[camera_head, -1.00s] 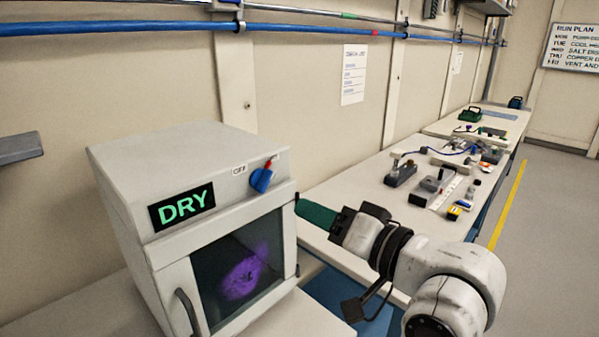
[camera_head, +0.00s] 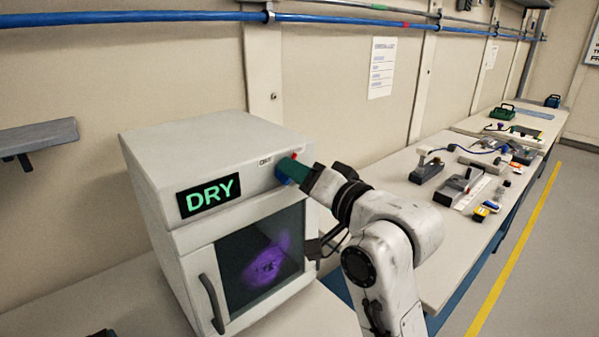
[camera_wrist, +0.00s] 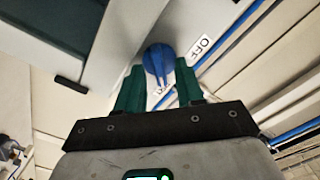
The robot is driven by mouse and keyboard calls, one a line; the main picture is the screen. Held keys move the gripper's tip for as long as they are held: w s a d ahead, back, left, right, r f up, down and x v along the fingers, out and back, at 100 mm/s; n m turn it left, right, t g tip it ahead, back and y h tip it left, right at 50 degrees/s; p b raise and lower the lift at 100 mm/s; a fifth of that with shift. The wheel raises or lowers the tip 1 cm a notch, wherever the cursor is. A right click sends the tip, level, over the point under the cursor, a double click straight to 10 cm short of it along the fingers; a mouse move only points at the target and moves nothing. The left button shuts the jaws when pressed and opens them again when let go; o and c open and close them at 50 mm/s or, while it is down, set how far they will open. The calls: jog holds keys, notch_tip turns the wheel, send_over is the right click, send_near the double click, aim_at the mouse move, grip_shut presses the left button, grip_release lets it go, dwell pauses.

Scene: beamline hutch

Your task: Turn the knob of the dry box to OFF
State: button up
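The dry box (camera_head: 215,150) is a white cabinet with a lit green DRY display (camera_head: 209,195) and a dark window glowing purple. Its blue knob (camera_head: 283,177) is at the upper right of the front, mostly hidden by my gripper (camera_head: 299,171). In the wrist view the round blue knob (camera_wrist: 158,60) lies between the tips of my gripper's two green fingers (camera_wrist: 158,72). The fingers are apart, with a gap visible on each side. An OFF label (camera_wrist: 202,45) is beside the knob; another label (camera_wrist: 163,89) is partly hidden.
The box's door handle (camera_head: 211,303) stands out at the lower left. A long bench (camera_head: 415,205) with several instruments runs away to the right. A grey shelf (camera_head: 38,137) is on the left wall. Floor (camera_head: 535,270) with a yellow line is clear at the right.

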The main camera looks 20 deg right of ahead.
jog(key=shift+c, duration=0.3)
grip_shut()
jog(key=shift+n, duration=0.3)
jog(key=shift+s+a+n+b, duration=0.15)
jog(key=shift+n+b, duration=0.8)
jog(key=shift+n, duration=1.9)
jog(key=shift+w+a+n+b, duration=0.15)
jog(key=shift+n+b, duration=0.75)
jog(key=shift+n, duration=2)
jog(key=shift+s+a+n+b, duration=0.2)
jog(key=shift+n+b, duration=0.75)
jog(key=shift+n, duration=1.9)
